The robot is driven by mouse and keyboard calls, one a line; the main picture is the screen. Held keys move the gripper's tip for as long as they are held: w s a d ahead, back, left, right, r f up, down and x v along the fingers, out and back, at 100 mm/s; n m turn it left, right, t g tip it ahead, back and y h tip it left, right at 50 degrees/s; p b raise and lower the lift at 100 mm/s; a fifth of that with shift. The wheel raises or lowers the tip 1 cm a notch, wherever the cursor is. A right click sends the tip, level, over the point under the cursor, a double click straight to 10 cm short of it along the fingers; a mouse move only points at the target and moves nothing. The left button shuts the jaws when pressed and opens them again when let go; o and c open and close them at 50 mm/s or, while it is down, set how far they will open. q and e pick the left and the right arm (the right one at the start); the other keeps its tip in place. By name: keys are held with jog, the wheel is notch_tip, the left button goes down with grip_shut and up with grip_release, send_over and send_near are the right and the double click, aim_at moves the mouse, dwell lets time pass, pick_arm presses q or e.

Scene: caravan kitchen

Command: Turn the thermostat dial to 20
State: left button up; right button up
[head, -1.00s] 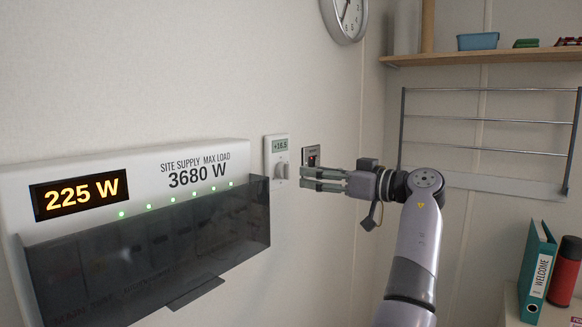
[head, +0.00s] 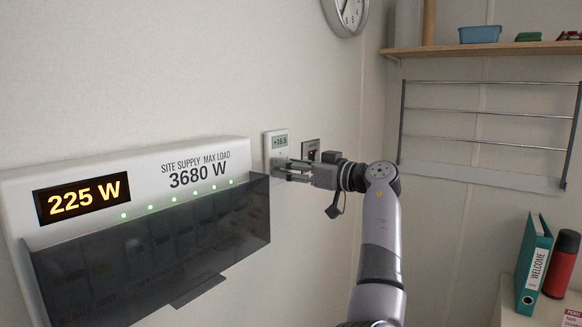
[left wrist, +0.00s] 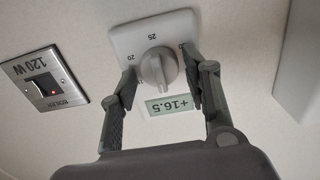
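The white thermostat (head: 277,139) is on the wall and its display (left wrist: 170,105) reads +16.5. In the left wrist view it appears upside down, with a grey round dial (left wrist: 157,68) and the marks 20, 25 and 30 around it. My left gripper (head: 280,170) is at the dial in the head view, and its fingers hide the dial there. In the left wrist view the left gripper (left wrist: 158,82) is open, one finger on each side of the dial. The right finger looks closer to the dial; contact is not clear. My right gripper is not in view.
A boiler switch plate (left wrist: 42,80) marked 120 W is beside the thermostat, with a small red light. The supply panel (head: 120,170) reading 225 W, with a dark cover (head: 150,245), is on the left. A wall rack (head: 485,140) is on the right.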

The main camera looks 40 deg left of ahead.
pick_arm(q)
jog(key=c, duration=0.8)
jog(key=shift+w+f+m+p, duration=0.1)
jog(key=shift+m+p, duration=3.75)
jog(key=shift+m, duration=2.1)
jog(key=shift+w+f+m+p, duration=0.1)
jog(key=shift+m+p, duration=3.7)
jog(key=shift+m, duration=2.15)
